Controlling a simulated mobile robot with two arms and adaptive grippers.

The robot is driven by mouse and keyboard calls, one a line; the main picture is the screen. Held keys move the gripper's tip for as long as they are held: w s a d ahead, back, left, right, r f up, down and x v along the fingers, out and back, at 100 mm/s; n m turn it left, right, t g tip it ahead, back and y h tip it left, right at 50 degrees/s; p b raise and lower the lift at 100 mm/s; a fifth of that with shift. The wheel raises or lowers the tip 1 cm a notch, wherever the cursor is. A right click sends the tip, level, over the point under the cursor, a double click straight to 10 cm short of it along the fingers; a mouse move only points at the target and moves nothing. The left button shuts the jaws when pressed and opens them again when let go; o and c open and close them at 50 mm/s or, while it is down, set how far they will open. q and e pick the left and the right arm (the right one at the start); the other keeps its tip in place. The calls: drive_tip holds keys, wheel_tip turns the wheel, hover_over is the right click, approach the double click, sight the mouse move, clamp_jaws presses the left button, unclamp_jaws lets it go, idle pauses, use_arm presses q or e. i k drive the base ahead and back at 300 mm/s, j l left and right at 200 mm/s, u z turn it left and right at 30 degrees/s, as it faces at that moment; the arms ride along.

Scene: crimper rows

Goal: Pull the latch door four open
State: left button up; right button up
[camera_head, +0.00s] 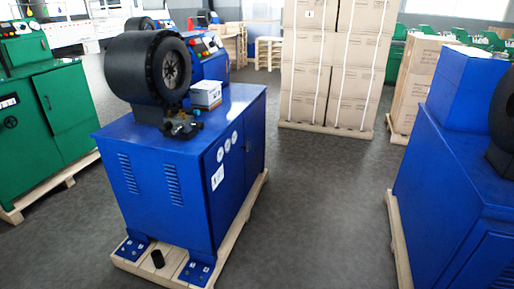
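A blue crimper machine (150,185) stands upright on a wooden pallet, left of the middle. Its right side has door panels (229,180) that look shut, with three round white gauges and a white label too small to read. A green machine (62,105) at the left edge also has a cabinet door (66,112) with a dark handle, and it looks shut. I cannot tell which door is latch door four, as no readable number shows. Neither of my grippers is in view.
Another blue machine (450,190) on a pallet stands at the right. Stacked cartons (330,70) stand at the back. A small box (205,94) sits on the middle machine, and a black cylinder (158,259) is on its pallet. The grey floor (320,220) between the blue machines is clear.

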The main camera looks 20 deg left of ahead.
sight(255, 118)
drive_tip(key=i+u, duration=0.1)
drive_tip(key=i, duration=0.35)
drive_tip(key=i+l+u, duration=0.1)
drive_tip(key=i, duration=0.35)
